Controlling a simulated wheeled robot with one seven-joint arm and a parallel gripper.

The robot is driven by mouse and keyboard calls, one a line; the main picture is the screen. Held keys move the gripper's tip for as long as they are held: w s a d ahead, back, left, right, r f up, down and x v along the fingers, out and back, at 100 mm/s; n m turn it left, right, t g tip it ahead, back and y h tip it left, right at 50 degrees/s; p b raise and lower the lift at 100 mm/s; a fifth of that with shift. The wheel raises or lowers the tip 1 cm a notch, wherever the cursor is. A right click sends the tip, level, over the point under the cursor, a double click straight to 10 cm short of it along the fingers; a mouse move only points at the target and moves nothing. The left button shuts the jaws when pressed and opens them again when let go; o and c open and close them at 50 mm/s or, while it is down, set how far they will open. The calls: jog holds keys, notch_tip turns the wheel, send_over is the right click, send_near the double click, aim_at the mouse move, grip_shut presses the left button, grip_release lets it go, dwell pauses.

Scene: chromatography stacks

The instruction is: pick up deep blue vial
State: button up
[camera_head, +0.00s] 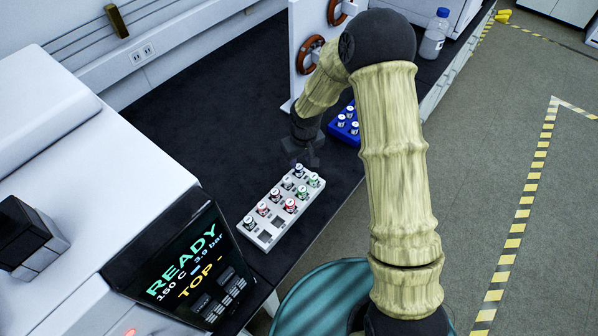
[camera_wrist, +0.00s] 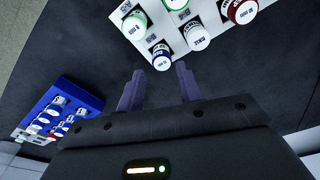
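A white rack (camera_head: 252,231) stands on the dark bench and holds several white-capped vials with red, green and dark bands. A vial with a blue-looking band (camera_wrist: 161,60) sits at the rack's corner in the wrist view; it appears to be the deep blue vial. In the head view it seems to be the vial (camera_head: 298,169) at the rack's far end. My gripper (camera_head: 304,160) is above that end of the rack. In the wrist view my gripper (camera_wrist: 159,70) is open and empty, its fingertips near the blue-banded vial, which shows just beyond the gap between them.
A blue rack (camera_head: 336,133) with several white-capped vials stands farther back; it also shows in the wrist view (camera_wrist: 68,90). A white upright panel (camera_head: 300,75) with orange-brown rings stands behind. A machine with a READY display (camera_head: 187,262) is at left. A bottle (camera_head: 433,35) stands farther back.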

aim_at(299, 167)
jog(key=shift+w+a+f+p, duration=0.15)
jog(key=shift+f+p, duration=0.15)
jog(key=shift+f, duration=1)
jog(key=shift+w+a+f+p, duration=0.15)
jog(key=shift+f+p, duration=0.15)
jog(key=shift+f, duration=0.95)
jog(key=c, duration=0.8)
